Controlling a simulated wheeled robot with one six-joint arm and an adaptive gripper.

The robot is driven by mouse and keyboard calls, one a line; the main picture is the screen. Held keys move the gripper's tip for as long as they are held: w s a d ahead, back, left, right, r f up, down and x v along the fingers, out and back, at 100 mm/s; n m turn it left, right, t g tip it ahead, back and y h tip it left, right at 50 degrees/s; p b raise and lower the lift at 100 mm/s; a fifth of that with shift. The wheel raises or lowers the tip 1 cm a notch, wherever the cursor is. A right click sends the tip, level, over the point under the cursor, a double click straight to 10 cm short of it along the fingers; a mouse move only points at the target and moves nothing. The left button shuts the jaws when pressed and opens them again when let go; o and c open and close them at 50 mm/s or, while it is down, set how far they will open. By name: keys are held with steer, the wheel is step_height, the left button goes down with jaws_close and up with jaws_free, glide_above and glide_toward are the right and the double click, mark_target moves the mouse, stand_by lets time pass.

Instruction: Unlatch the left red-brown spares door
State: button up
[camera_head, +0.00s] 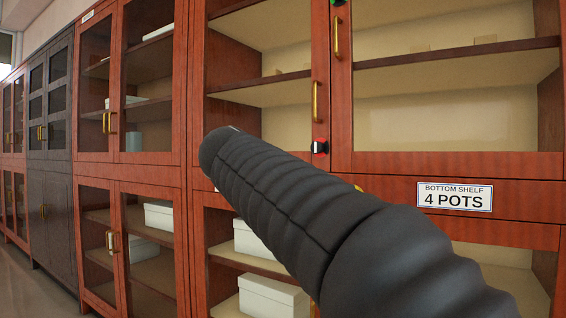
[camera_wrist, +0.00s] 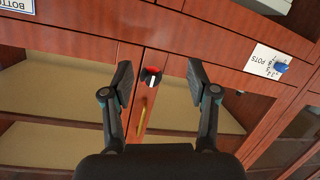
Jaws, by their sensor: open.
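A red-brown glazed cabinet door (camera_head: 200,90) with a brass handle (camera_head: 315,101) fills the upper middle of the head view. A small red, black and white latch (camera_head: 319,147) sits at the door's lower right edge, beside the seam. In the wrist view the latch (camera_wrist: 152,77) lies between my gripper's fingertips (camera_wrist: 159,82), with a brass handle (camera_wrist: 141,117) below it in the picture. My gripper is open; neither finger visibly touches the latch. My dark arm hides the gripper in the head view. I cannot read any "spares" label.
A "BOTTOM SHELF 4 POTS" label (camera_head: 454,196) is on the rail at right. A blue knob (camera_wrist: 281,68) is by a label in the wrist view. White boxes (camera_head: 272,298) stand on lower shelves. A dark cabinet (camera_head: 50,205) is at left.

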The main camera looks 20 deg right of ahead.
mark_target(316, 148)
steer(key=w+r+m+h+b, duration=0.1)
steer(key=w+r+m+h, duration=0.2)
steer(key=r, duration=0.4)
steer(key=shift+t, duration=0.4)
steer(key=x, duration=0.4)
steer(key=p+x, duration=0.1)
steer(key=x, duration=0.3)
steer(key=p+x, duration=0.1)
steer(key=x, duration=0.4)
steer(key=shift+w+r, duration=0.2)
steer(key=shift+r, duration=0.05)
steer(key=shift+c, duration=0.3)
jaws_close()
